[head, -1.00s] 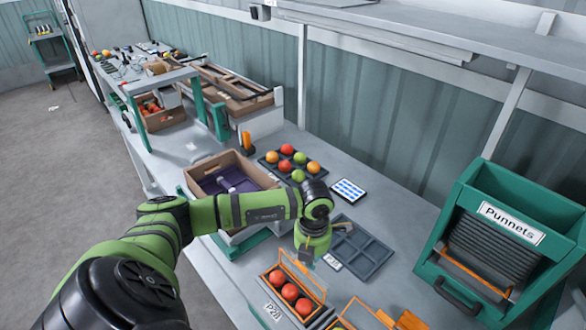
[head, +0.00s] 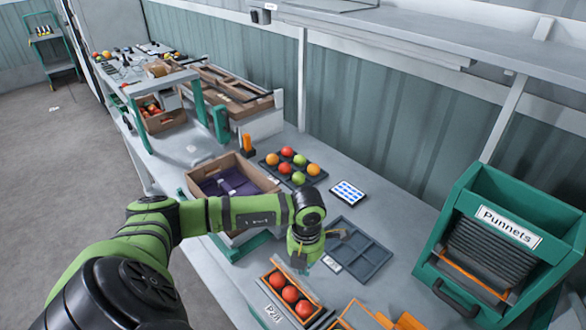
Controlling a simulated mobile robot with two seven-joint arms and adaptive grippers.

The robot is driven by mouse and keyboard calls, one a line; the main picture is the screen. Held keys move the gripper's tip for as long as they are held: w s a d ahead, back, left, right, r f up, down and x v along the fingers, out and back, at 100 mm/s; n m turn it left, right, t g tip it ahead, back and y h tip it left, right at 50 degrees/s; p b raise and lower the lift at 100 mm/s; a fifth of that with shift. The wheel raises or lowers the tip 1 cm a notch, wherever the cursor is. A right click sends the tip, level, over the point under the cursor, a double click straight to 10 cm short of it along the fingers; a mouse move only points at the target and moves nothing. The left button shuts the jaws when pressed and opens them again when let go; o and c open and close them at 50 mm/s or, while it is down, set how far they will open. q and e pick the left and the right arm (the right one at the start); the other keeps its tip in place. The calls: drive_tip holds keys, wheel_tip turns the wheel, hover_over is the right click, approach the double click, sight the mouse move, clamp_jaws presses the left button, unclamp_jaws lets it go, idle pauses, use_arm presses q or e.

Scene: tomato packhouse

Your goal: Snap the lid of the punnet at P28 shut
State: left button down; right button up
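The punnet at P28 (head: 290,299) stands at the bottom centre of the head view, with red tomatoes (head: 290,294) in a row and an orange rim. My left gripper (head: 298,263) points down just beyond the punnet, close to the lid's far side. Its fingers are too small and dark to tell open from shut. My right gripper is not in view.
Another orange-edged punnet (head: 358,318) is at the bottom, cut off. An empty dark tray (head: 370,262) lies right of my gripper. The green punnet dispenser (head: 520,205) stands at the right. A cardboard box (head: 205,170), a tomato tray (head: 275,170) and a tablet (head: 347,193) are farther back.

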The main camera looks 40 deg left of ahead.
use_arm(q)
wheel_tip(320, 180, up, 8)
drive_tip(key=p, duration=0.5)
idle(0.6)
